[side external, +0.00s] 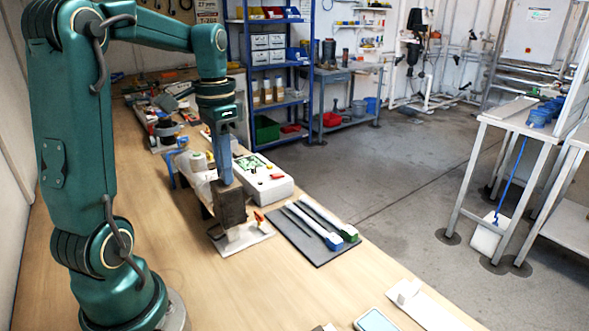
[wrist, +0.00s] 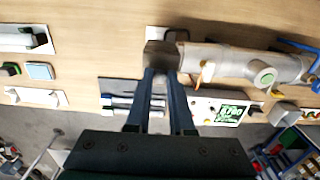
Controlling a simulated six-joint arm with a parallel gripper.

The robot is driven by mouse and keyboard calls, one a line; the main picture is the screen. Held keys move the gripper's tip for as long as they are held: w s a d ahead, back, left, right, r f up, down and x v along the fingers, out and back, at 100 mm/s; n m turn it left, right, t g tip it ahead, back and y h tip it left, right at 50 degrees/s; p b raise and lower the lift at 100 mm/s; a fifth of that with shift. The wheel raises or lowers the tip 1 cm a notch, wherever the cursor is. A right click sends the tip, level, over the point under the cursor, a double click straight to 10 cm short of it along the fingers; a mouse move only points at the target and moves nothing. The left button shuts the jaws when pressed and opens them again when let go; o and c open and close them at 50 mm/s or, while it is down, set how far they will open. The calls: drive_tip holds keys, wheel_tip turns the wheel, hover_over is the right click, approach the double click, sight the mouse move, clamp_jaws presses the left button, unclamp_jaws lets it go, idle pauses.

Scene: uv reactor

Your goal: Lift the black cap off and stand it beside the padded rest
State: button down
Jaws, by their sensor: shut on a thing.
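The black cap (side external: 230,208), a dark brownish-grey block, is between the fingers of my gripper (side external: 224,180). In the wrist view the cap (wrist: 160,56) is at the near end of a grey horizontal reactor tube (wrist: 228,61). It appears to meet the tube's end; I cannot tell whether there is a gap. My gripper (wrist: 160,75) is shut on the cap, with its fingers hiding part of it. A dark flat mat (side external: 283,243), possibly the padded rest, lies right of the cap and carries pale rods with blue and green ends.
A white control box (side external: 262,185) with a green panel stands behind the mat. A small red-and-yellow item (side external: 260,219) is close to the cap. A white plate (side external: 430,312) and a light-blue pad (side external: 376,322) lie at the front. Bare table separates them from the mat.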

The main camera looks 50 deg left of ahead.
drive_tip(key=shift+r, duration=1.8)
drive_tip(key=shift+r, duration=1)
drive_tip(key=shift+w+d, duration=0.15)
drive_tip(key=shift+d, duration=0.15)
drive_tip(key=w+d+f, duration=0.1)
drive_tip(key=d, duration=0.4)
drive_tip(key=w+d+f, duration=0.2)
drive_tip(key=d, duration=0.4)
drive_tip(key=shift+d+f, duration=0.25)
drive_tip(key=shift+f, duration=0.05)
drive_tip(key=shift+w, duration=0.1)
idle(1.2)
